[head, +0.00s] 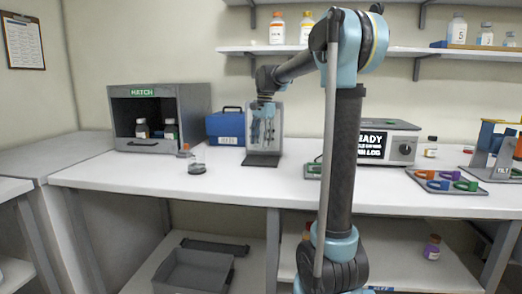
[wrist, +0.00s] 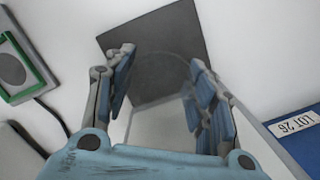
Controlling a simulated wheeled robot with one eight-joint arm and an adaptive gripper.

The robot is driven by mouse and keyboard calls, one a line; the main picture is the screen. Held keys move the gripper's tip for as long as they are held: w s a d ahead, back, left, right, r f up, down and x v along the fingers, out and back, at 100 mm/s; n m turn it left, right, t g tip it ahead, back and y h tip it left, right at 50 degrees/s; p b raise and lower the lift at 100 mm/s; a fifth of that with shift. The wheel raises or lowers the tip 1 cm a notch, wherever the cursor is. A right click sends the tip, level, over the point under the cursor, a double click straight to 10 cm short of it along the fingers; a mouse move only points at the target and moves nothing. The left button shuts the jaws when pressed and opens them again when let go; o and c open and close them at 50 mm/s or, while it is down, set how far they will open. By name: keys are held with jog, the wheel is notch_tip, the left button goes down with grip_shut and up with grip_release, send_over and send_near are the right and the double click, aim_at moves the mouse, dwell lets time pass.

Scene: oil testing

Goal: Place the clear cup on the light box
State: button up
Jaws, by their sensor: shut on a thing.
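The light box (head: 279,115) is an upright pale panel on a dark square base, standing mid-table in the head view. In the wrist view its dark base (wrist: 150,35) lies beyond my fingers. My gripper (head: 263,131) is in front of the panel, above the base. In the wrist view my gripper (wrist: 160,68) has its two fingers well apart, shut on the clear cup (wrist: 168,82). The cup is see-through; only a faint curved rim shows between the fingers. Its underside and its gap to the base cannot be made out.
A blue case (head: 226,127) stands left of the light box, close to it in the wrist view. A green-framed pad (head: 314,171) lies to the right, near the READY device (head: 402,146). A round dish (head: 197,168), an orange-capped bottle (head: 185,150) and the HATCH cabinet (head: 194,113) are left.

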aim_at(261, 147)
jog(key=shift+f, duration=1.9)
jog(key=shift+f, duration=0.1)
jog(key=o, duration=1.1)
jog(key=r, duration=0.8)
jog(key=w+d+r, duration=0.1)
jog(key=r, duration=0.3)
jog(key=shift+r, duration=0.1)
